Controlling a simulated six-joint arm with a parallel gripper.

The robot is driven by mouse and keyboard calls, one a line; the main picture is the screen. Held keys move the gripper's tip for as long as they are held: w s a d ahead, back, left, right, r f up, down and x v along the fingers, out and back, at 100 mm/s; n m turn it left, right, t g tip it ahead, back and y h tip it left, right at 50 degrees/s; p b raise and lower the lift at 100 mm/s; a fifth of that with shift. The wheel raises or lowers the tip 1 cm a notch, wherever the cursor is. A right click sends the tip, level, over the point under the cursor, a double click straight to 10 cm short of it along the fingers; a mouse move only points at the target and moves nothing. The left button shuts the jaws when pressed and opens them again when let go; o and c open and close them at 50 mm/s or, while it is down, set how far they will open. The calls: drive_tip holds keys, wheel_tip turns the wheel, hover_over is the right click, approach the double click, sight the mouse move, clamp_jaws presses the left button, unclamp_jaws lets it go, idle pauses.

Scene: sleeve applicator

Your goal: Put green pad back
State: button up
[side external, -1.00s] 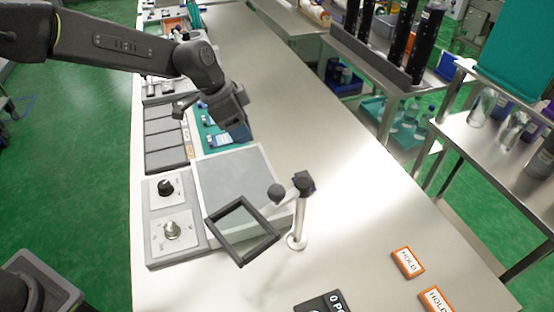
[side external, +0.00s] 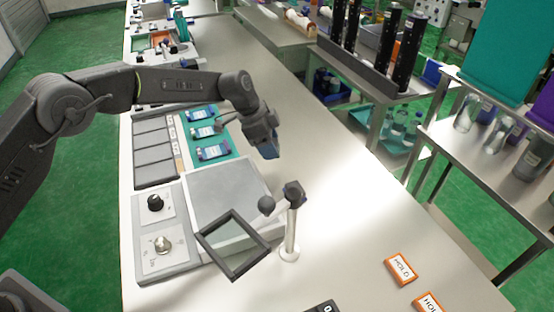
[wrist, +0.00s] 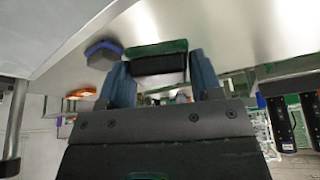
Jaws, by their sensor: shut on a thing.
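My gripper (side external: 268,148) hangs over the bare steel bench, right of the teal mat (side external: 232,152). In the wrist view my gripper (wrist: 161,80) has its two blue fingers on either side of the green pad (wrist: 160,49), a dark block with a green edge, and is shut on it. In the side view I cannot make out the pad at the fingertips.
The teal mat carries blue-and-white cards (side external: 212,150). A grey plate (side external: 225,195) and a knob panel (side external: 160,225) lie nearer. A framed lens (side external: 233,245) on a post (side external: 289,235) stands in front.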

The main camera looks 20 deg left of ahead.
sight(277, 168)
drive_tip(key=shift+w+d+f, duration=0.15)
drive_tip(key=shift+d+f, duration=0.55)
drive_tip(key=shift+d, duration=0.3)
drive_tip(key=shift+f, duration=1.85)
drive_tip(key=shift+f, duration=0.15)
drive_tip(key=o, duration=0.9)
drive_tip(key=v, duration=1.2)
drive_tip(key=shift+r, duration=0.2)
